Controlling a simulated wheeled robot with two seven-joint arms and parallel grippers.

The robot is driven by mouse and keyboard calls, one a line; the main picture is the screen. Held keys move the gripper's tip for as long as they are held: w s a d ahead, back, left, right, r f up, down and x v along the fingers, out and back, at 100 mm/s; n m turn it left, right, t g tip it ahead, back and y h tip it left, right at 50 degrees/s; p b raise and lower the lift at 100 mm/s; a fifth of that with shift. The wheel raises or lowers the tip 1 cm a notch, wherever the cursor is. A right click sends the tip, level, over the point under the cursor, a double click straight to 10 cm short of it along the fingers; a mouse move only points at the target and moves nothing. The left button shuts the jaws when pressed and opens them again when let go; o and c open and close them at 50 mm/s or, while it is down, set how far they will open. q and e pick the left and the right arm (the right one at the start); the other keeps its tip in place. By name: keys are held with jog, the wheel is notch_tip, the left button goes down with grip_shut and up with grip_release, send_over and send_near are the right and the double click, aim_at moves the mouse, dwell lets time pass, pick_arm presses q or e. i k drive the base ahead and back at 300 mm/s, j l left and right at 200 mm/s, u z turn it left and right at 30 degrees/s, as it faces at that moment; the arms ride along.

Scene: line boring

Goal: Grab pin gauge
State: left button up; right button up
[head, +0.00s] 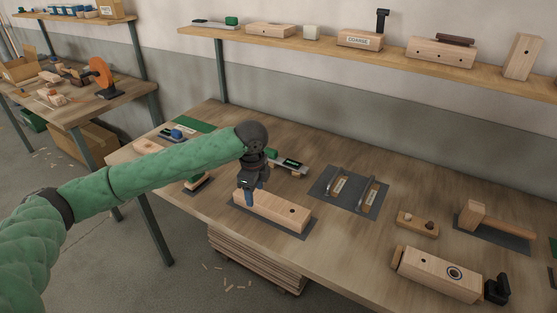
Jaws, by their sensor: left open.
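My left gripper (249,200) points down over the left part of a long wooden block (285,216) on a dark mat. It is open; its fingertips are close to the block's top, and I cannot tell whether they touch. The arm hides part of the area behind. I cannot tell for certain which thing is the pin gauge. A small wooden holder (416,228) with two short pegs stands to the right. Two slim handled tools (339,184) lie on a dark mat (353,202) between them. My right gripper is not in view.
A digital caliper (289,163) lies behind the gripper. A bored wooden block (437,273) with a black knob and a wooden mallet (487,217) are at the right. A wall shelf (300,48) holds several blocks. Bare tabletop lies in front of the tool mat.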

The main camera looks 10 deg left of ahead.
aim_at(273, 157)
jog(key=i, duration=1)
